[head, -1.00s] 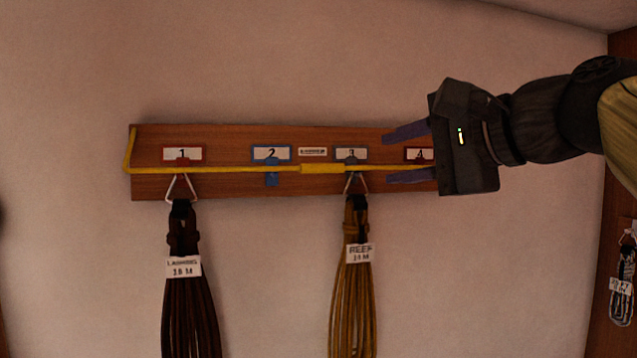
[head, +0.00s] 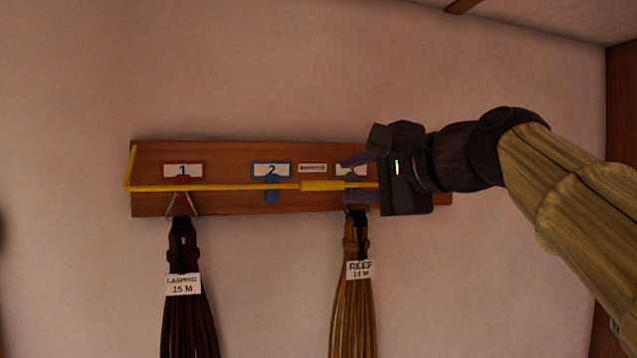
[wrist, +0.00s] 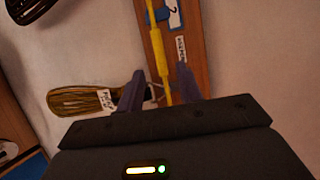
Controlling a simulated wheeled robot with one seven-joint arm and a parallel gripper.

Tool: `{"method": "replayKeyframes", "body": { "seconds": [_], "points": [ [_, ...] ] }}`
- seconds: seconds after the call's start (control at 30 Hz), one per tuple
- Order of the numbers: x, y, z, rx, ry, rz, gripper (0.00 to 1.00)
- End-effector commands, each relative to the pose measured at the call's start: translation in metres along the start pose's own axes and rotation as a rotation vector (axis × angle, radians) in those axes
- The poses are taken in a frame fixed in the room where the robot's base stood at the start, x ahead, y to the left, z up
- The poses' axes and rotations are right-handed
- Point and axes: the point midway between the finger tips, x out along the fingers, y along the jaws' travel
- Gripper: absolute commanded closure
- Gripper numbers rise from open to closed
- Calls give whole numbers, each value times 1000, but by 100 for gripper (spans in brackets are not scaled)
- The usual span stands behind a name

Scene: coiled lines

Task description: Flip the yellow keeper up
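The yellow keeper (head: 235,187) is a thin bar lying level across the front of the wooden hook board, with a bent arm at its left end and a thicker sleeve (head: 320,185). The sleeve also shows in the wrist view (wrist: 158,52). My gripper (head: 346,180) is open at the board near label 3, fingers one above the other. In the wrist view the bar passes between the two fingers (wrist: 160,70), with gaps on both sides. My gripper hides the bar's right end and label 4 in the head view.
The wooden board (head: 225,205) is on a plain wall. A dark coil tagged 15 M (head: 188,320) hangs at hook 1, and a brown coil tagged REEF (head: 355,315) hangs just below my gripper. Hook 2 (head: 272,190) is bare. The wall above the board is clear.

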Motion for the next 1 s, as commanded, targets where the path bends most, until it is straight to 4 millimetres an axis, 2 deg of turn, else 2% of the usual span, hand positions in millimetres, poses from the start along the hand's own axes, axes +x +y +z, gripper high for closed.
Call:
{"method": "replayKeyframes", "body": {
  "seconds": [0.3,0.5,0.63,0.87,0.9,1.0],
  "points": [
    [57,-2,1,1,-2,3,64],
    [85,-1,0,1,-2,2,64],
    [92,-1,1,0,-1,-1,64],
    [93,0,0,0,0,-1,64],
    [93,0,0,0,0,-1,66],
    [93,0,0,0,0,-1,86]
  ]
}}
